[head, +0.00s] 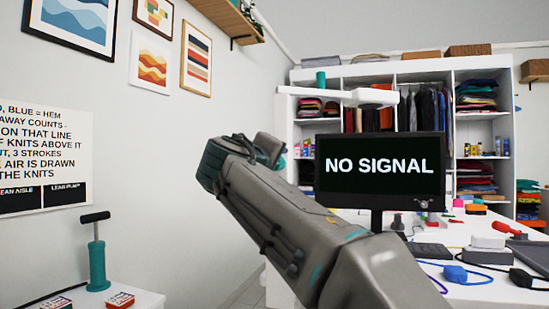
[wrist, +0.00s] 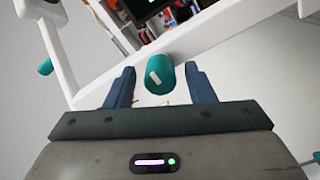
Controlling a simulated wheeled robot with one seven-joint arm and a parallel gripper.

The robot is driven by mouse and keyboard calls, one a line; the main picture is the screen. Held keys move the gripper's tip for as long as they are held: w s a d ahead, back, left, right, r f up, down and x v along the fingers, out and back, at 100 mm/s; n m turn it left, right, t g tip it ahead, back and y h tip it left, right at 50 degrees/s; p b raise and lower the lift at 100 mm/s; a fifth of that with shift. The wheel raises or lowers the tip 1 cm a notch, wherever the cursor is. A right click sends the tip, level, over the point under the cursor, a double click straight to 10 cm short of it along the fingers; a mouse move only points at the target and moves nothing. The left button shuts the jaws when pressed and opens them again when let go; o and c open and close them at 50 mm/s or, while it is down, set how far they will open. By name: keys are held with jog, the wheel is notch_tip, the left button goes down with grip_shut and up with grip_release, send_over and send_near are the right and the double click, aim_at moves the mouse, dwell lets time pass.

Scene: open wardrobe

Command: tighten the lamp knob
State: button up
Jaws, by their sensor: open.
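The lamp knob (wrist: 158,78) is a short teal cylinder with a white mark on its end, mounted on a white lamp arm (wrist: 215,38). In the wrist view it appears between the two blue fingers of my gripper (wrist: 161,68), with a visible gap on each side. My gripper is open and holds nothing. I cannot tell how deep the knob lies between the fingers. A second teal knob (wrist: 45,67) shows at the left on another white lamp part. In the head view the white lamp arm (head: 340,95) is visible, while my arm hides most of the gripper.
A monitor (head: 380,165) reading "NO SIGNAL" stands on the cluttered white desk (head: 470,235) at right. Behind it is the open wardrobe (head: 392,75) with clothes. A teal pump (head: 97,262) stands on a white surface at lower left.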

jog(key=n+p, duration=0.1)
jog(key=n, duration=0.1)
jog(key=n+p, duration=0.2)
jog(key=shift+r+n, duration=0.2)
jog(key=shift+n, duration=0.2)
jog(key=n+p, duration=0.7)
jog(key=n, duration=0.1)
jog(key=shift+n+p, duration=0.3)
jog(key=shift+p, duration=0.05)
jog(key=shift+f+n+p, duration=0.15)
jog(key=shift+n+p, duration=0.5)
jog(key=shift+n, duration=0.25)
jog(key=shift+c, duration=0.3)
jog(key=c, duration=1)
jog(key=shift+f+b, duration=0.15)
jog(key=shift+b, duration=0.35)
